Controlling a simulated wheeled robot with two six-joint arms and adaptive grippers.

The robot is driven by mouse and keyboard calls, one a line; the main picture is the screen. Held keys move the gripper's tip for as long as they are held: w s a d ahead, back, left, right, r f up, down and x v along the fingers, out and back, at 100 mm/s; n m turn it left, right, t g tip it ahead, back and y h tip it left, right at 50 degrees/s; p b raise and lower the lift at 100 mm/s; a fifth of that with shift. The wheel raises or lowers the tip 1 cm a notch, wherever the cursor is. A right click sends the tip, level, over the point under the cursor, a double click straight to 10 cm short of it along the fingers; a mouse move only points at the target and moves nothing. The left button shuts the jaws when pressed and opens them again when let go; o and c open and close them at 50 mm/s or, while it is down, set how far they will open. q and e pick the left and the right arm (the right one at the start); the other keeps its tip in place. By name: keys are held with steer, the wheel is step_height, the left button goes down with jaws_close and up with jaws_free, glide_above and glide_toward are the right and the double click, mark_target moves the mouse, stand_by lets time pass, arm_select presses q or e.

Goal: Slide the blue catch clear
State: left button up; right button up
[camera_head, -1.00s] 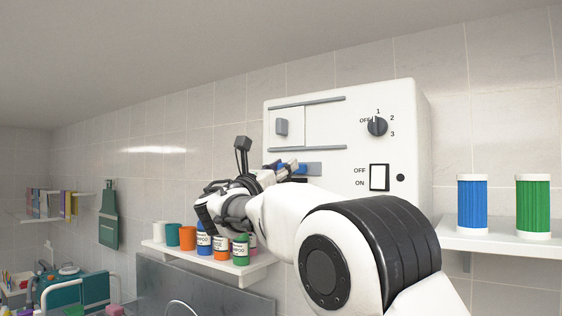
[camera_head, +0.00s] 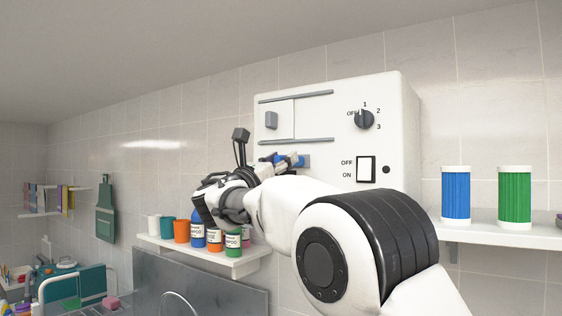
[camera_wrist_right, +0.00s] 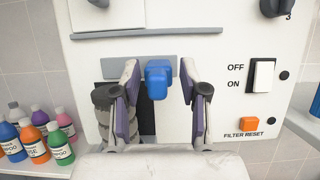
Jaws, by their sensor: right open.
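The blue catch (camera_wrist_right: 158,80) sticks out from the white box (camera_wrist_right: 205,60) in the right wrist view. It sits at the right part of a grey plate (camera_wrist_right: 118,69). My right gripper (camera_wrist_right: 157,77) is open, with one purple-padded finger on each side of the catch. A small gap shows on both sides, so the fingers look apart from it. In the head view my right gripper (camera_head: 287,161) is at the front of the box and partly hides the catch. My left gripper is in neither view.
The box has a rocker switch (camera_head: 366,170), a dial (camera_head: 364,119) and an orange filter reset button (camera_wrist_right: 250,124). A dark opening (camera_wrist_right: 146,120) lies below the catch. A shelf (camera_head: 215,257) of bottles and cups is close below my right gripper. Blue (camera_head: 456,194) and green (camera_head: 514,195) cylinders stand right.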

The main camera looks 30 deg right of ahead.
steer(key=v, duration=1.1)
steer(key=shift+s+a+f, duration=0.2)
steer(key=shift+a, duration=0.1)
steer(key=shift+a, duration=0.1)
